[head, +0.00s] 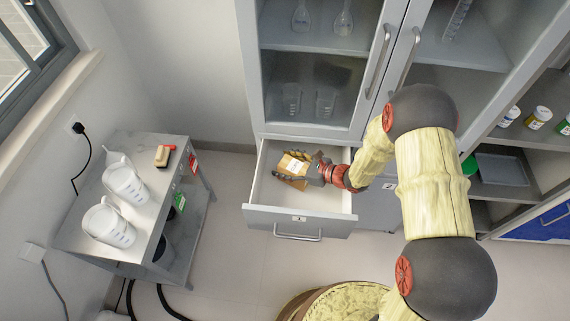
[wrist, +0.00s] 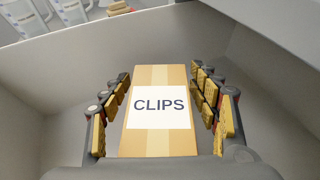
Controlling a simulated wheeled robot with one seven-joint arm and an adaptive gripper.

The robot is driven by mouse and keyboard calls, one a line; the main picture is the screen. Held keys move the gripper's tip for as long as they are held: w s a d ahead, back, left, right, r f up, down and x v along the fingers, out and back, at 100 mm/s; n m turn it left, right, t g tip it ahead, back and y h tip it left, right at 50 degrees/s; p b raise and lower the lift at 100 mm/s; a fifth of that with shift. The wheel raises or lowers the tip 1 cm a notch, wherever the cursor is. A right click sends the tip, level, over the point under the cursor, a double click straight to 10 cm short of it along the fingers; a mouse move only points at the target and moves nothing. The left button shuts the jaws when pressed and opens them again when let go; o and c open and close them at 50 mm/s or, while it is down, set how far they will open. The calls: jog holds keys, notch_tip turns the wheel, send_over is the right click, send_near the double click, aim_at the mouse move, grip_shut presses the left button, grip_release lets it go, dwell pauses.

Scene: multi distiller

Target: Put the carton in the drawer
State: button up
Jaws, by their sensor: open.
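A small brown carton (head: 293,166) with a white label is in the open drawer (head: 300,222) below the glass cabinet. In the wrist view the carton (wrist: 159,143) shows its label, CLIPS, and lies between the fingers of my gripper (wrist: 164,100). The fingers are open, with a narrow gap visible beside the carton on the right; contact on the left is hard to tell. In the head view my gripper (head: 298,171) reaches into the drawer from the right. The drawer walls (wrist: 130,50) surround the carton and gripper. The carton's underside is hidden.
A grey side table (head: 155,222) with two white jugs (head: 125,182) stands at the left. The glass-door cabinet (head: 312,95) rises behind the drawer. Open shelves with small bottles (head: 538,118) are at the right. The drawer has bare floor around the carton.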

jog(key=shift+r, duration=0.2)
jog(key=r+p+v, duration=0.1)
jog(key=p+v, duration=0.4)
jog(key=v, duration=0.6)
jog(key=s+r+n+g+h, duration=0.25)
jog(key=s+r+n, duration=0.3)
jog(key=r, duration=0.35)
jog(key=s+r+n+g+h, duration=0.1)
jog(key=s+r+n+g, duration=0.2)
jog(key=s+r+n, duration=0.5)
jog(key=s+d+r+n+t+h, duration=0.2)
jog(key=s+d+r+n+h, duration=0.2)
jog(key=d+r, duration=0.3)
jog(key=s+d+r+n+t+h, duration=0.3)
jog(key=s+d+r+n+h, duration=0.1)
jog(key=d+r, duration=0.3)
notch_tip(320, 180, up, 2)
jog(key=shift+s+d+r+n+h, duration=0.15)
jog(key=shift+s+d+n+h, duration=0.2)
jog(key=shift+s+n, duration=0.4)
jog(key=shift+t, duration=0.25)
